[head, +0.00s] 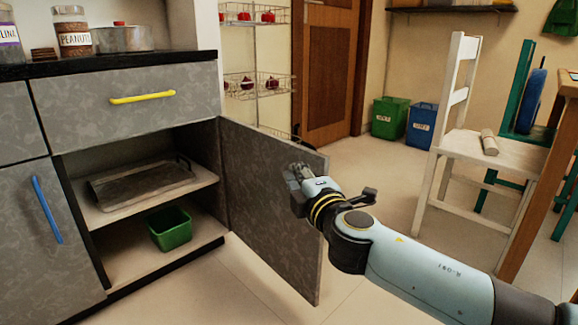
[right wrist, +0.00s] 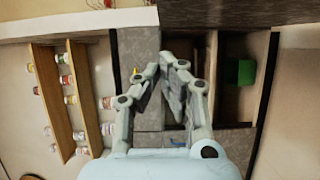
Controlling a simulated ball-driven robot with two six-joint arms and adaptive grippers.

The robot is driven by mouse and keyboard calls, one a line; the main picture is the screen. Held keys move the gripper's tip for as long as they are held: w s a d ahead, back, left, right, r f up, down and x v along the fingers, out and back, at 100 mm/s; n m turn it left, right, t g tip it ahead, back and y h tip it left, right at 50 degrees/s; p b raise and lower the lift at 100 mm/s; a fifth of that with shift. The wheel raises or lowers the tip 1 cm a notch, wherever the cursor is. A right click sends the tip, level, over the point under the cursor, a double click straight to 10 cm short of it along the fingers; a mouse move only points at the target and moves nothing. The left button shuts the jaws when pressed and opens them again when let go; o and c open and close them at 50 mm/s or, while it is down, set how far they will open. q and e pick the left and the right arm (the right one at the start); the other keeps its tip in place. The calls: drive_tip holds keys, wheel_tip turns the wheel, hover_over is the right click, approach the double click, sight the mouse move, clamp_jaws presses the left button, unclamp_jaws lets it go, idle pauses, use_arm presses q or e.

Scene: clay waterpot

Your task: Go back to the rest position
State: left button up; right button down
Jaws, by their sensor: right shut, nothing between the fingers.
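My right gripper (head: 297,174) reaches in from the right, in front of the open grey cabinet door (head: 262,225) near its upper edge. I cannot tell whether it touches the door. In the right wrist view the same gripper (right wrist: 168,66) has its fingertips together with nothing held. My left gripper is in neither view.
The open cabinet holds a tray (head: 140,190) on its shelf and a green bin (head: 170,228) below, also seen in the right wrist view (right wrist: 240,72). A white chair (head: 470,150) and wooden table (head: 540,190) stand at right. Floor (head: 365,175) behind my arm is clear.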

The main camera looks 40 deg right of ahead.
drive_tip(key=shift+d+v, duration=0.15)
drive_tip(key=shift+v, duration=0.9)
drive_tip(key=shift+d+v, duration=0.1)
drive_tip(key=shift+v, duration=1)
drive_tip(key=shift+s, duration=0.15)
